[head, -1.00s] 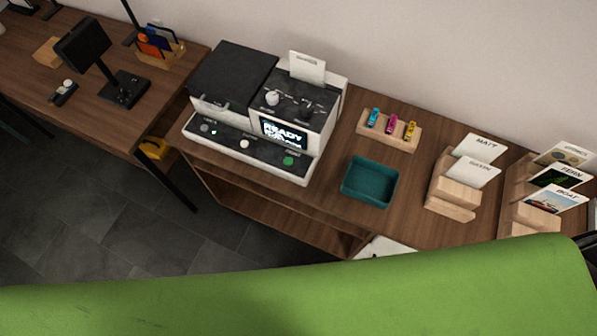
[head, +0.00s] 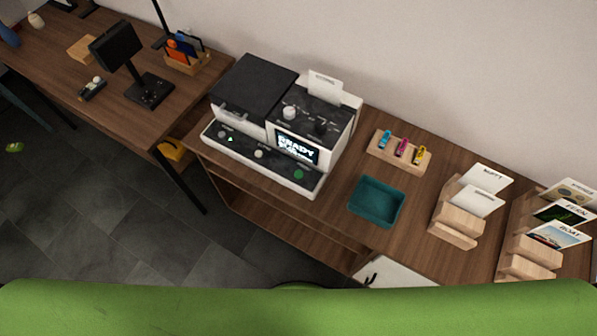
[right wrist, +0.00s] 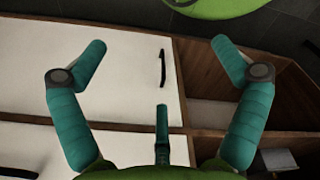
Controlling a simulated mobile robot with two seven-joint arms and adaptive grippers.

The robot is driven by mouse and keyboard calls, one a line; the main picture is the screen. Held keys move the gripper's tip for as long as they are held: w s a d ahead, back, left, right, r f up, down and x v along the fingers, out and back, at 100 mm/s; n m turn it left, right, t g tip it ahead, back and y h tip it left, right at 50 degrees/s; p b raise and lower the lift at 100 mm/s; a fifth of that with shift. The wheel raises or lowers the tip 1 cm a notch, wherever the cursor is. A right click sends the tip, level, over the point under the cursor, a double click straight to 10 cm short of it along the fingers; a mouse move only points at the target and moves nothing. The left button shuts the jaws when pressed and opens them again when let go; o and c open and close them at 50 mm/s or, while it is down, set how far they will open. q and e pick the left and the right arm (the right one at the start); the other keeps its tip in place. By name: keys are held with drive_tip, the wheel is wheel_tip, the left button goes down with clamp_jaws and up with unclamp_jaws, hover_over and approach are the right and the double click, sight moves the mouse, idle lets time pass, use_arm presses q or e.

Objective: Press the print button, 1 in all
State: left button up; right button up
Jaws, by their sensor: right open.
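The printer (head: 285,125) is a black and white machine on the wooden table in the head view. A green round button (head: 299,174) sits on the front ledge at the right, and a pale knob or button (head: 259,153) sits near the ledge's middle. A small green triangle mark is at the ledge's left. My right gripper (right wrist: 155,47) is open and empty in the right wrist view, facing white cabinet fronts. Neither gripper shows in the head view.
A teal tray (head: 376,202) and a wooden holder with coloured cartridges (head: 399,152) stand right of the printer. Wooden card racks (head: 462,215) stand further right. A second desk (head: 60,65) with a monitor (head: 116,47) is at left. Dark tiled floor (head: 90,190) is open in front.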

drive_tip(key=shift+w, duration=0.2)
drive_tip(key=c, duration=1.3)
drive_tip(key=shift+w, duration=0.3)
clamp_jaws()
drive_tip(key=shift+w+a, duration=0.45)
drive_tip(key=shift+a, duration=0.15)
drive_tip(key=shift+s+d, duration=0.3)
drive_tip(key=shift+d, duration=0.05)
